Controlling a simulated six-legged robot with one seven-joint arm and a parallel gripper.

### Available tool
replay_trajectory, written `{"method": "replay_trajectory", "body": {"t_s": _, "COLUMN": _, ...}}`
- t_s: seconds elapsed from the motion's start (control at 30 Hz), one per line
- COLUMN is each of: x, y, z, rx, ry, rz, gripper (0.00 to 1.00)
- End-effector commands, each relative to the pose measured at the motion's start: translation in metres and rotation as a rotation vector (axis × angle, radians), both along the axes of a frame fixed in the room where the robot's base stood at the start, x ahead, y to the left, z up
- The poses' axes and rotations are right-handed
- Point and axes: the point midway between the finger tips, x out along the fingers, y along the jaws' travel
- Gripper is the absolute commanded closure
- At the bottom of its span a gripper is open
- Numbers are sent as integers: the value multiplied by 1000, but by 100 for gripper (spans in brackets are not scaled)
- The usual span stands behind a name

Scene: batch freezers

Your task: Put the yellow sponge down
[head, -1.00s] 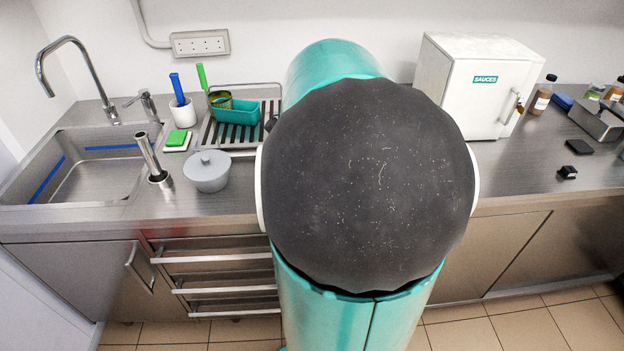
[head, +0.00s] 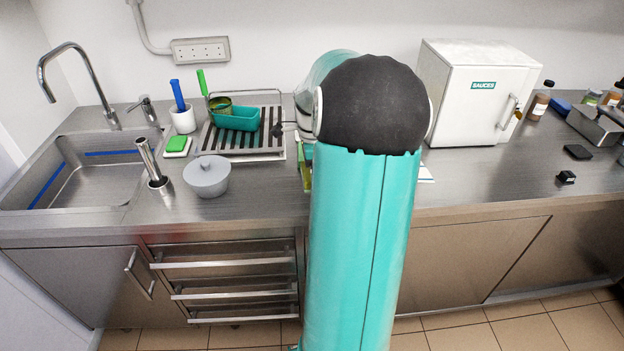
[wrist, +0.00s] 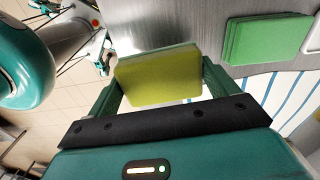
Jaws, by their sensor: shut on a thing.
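The yellow sponge (wrist: 157,78) is pinched between the two fingers of my gripper (wrist: 160,82) in the wrist view. In the head view my arm hides most of the gripper. Only a thin yellow-green sliver (head: 305,175), probably the sponge, shows left of the arm above the counter (head: 265,205).
A green block (wrist: 262,38) lies beside a blue-striped white cloth (wrist: 285,92).

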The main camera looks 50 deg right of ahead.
Motion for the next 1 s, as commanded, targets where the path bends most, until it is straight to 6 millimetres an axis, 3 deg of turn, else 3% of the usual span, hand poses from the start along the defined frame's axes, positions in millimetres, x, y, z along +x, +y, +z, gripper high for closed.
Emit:
{"method": "replay_trajectory", "body": {"t_s": 0.3, "x": 13, "y": -16, "z": -25, "rx": 1, "ry": -1, "rz": 0, "gripper": 32}}
{"method": "replay_trajectory", "body": {"t_s": 0.5, "x": 16, "y": -19, "z": -53, "rx": -1, "ry": -1, "rz": 0, "gripper": 32}}
{"method": "replay_trajectory", "body": {"t_s": 0.83, "x": 16, "y": -19, "z": -57, "rx": -2, "ry": -2, "rz": 0, "gripper": 32}}
{"method": "replay_trajectory", "body": {"t_s": 0.87, "x": 16, "y": -19, "z": -57, "rx": -2, "ry": -2, "rz": 0, "gripper": 12}}
{"method": "replay_trajectory", "body": {"t_s": 0.9, "x": 16, "y": -20, "z": -57, "rx": -2, "ry": -2, "rz": 0, "gripper": 4}}
{"method": "replay_trajectory", "body": {"t_s": 1.0, "x": 16, "y": -20, "z": -57, "rx": -2, "ry": -2, "rz": 0, "gripper": 0}}
